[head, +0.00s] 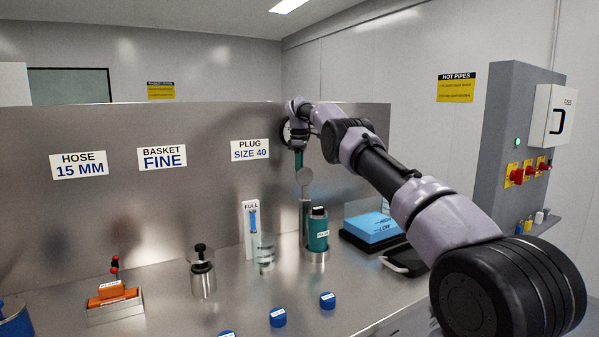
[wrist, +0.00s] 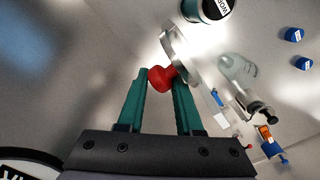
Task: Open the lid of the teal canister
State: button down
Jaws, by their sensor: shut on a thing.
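The teal canister (head: 318,230) has a dark top and a white label, and stands upright in a steel cup on the bench. Part of a teal body with a white label (wrist: 205,10) shows at the top of the wrist view. My gripper (head: 299,160) is above and slightly left of the canister. In the wrist view my gripper (wrist: 161,77) has its teal fingers shut on a red knob (wrist: 161,79). The knob sits on a round grey lid (wrist: 180,50). In the head view the lid (head: 304,176) stands steeply tilted above a grey upright; its joint is unclear.
A glass beaker (head: 264,252) and a FULL gauge (head: 251,222) stand left of the canister. A blue box (head: 372,227) is at its right. Blue caps (head: 278,317) lie in front. A steel pot (head: 203,280) and an orange block (head: 111,290) are farther left. A steel panel rises behind.

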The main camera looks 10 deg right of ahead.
jog(key=shift+w+d, duration=0.15)
jog(key=shift+d, duration=0.3)
jog(key=c, duration=0.5)
grip_release()
jog(key=shift+a, duration=0.2)
jog(key=shift+r, duration=0.1)
